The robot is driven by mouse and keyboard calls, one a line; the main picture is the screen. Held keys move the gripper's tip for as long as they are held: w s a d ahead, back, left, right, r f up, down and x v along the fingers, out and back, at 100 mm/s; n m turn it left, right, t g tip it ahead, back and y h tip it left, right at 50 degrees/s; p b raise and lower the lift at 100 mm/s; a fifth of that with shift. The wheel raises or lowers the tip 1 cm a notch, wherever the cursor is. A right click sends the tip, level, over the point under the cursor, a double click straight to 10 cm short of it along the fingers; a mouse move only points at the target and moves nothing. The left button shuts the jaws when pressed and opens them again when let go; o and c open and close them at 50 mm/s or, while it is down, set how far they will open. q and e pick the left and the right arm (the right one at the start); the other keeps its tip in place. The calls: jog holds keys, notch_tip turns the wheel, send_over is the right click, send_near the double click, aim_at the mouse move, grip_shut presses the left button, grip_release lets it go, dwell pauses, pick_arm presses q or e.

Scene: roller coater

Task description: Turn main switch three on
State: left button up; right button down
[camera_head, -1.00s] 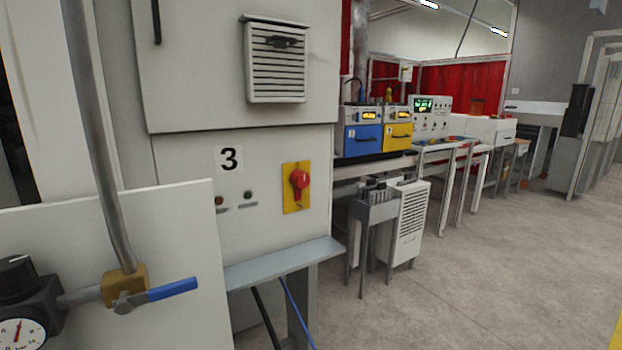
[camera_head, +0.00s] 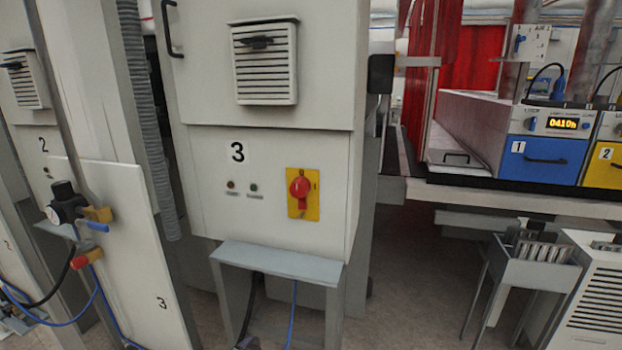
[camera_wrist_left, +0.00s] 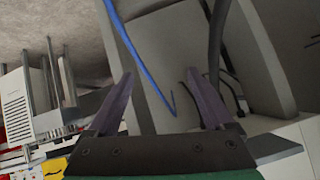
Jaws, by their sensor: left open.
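Main switch three is a red rotary knob (camera_head: 300,187) on a yellow plate (camera_head: 303,208), on the front of the white cabinet marked 3 (camera_head: 215,215). The knob looks roughly upright, but its exact position is too small to tell. Two small dark indicators (camera_head: 242,186) sit to its left. In the left wrist view my left gripper (camera_wrist_left: 160,95) is open and empty, its two fingers apart. A blue cable (camera_wrist_left: 143,60) and grey surfaces lie beyond it. The knob is not seen between the fingers.
A grey shelf (camera_head: 280,261) juts out below the switch. To the left stand a panel with a gauge and blue-handled valve (camera_head: 95,226) and a cabinet marked 2 (camera_head: 28,150). To the right are a bench with blue (camera_head: 545,160) and yellow units and a rack (camera_head: 535,262).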

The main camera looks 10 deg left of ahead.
pick_arm(q)
jog(key=w+d+r+t+p, duration=0.1)
jog(key=w+r, duration=0.1)
jog(key=r, duration=0.6)
jog(key=w+d+r+t, duration=0.2)
jog(key=r, duration=0.6)
jog(key=t+h+p, duration=0.1)
jog(key=t+p, duration=0.1)
jog(key=t, duration=0.2)
send_near(298, 190)
jog(key=w+p, duration=0.3)
jog(key=w, duration=0.6)
jog(key=shift+w+d, duration=0.1)
jog(key=shift+d, duration=0.05)
jog(key=shift+w+f, duration=0.1)
jog(key=shift+w, duration=0.35)
grip_shut()
pick_arm(e)
notch_tip(298, 190, up, 7)
jog(key=shift+r, duration=0.15)
